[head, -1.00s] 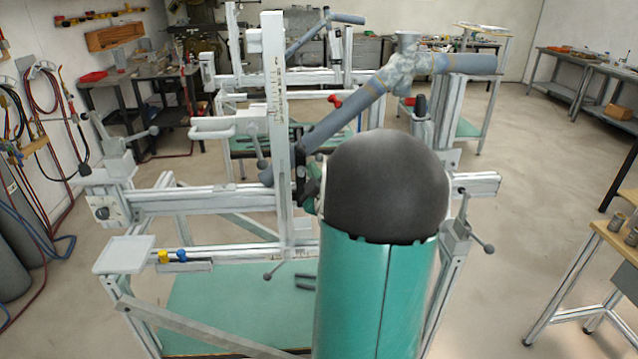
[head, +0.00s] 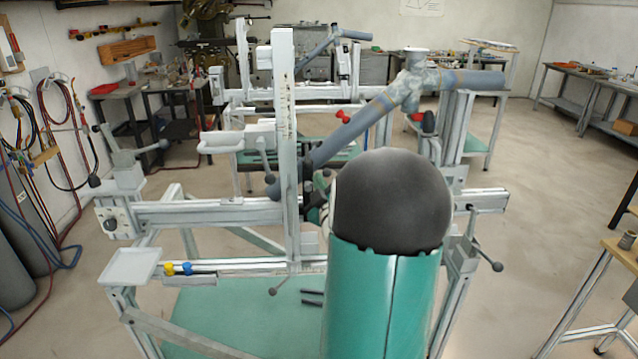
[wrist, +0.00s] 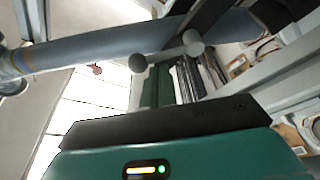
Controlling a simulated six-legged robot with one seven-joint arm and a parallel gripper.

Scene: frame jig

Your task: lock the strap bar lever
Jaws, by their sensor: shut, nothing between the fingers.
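A small grey lever with ball knobs (wrist: 165,50) shows in the wrist view, across the blue-grey tube and just beyond my gripper. In the head view, levers with dark knobs sit on the frame jig: one on the left clamp (head: 145,150), one beside the white upright (head: 265,155), one at the lower right (head: 485,255). I cannot tell for sure which is the strap bar lever. My gripper (wrist: 165,125) shows as a teal housing with a dark front edge, shut and empty; its fingertips are not clear.
The blue-grey tube (head: 350,130) slants up across the jig beside the scaled white upright (head: 285,150). A white tray (head: 132,266) and yellow and blue knobs sit at the jig's front left. Open floor (head: 560,180) lies to the right.

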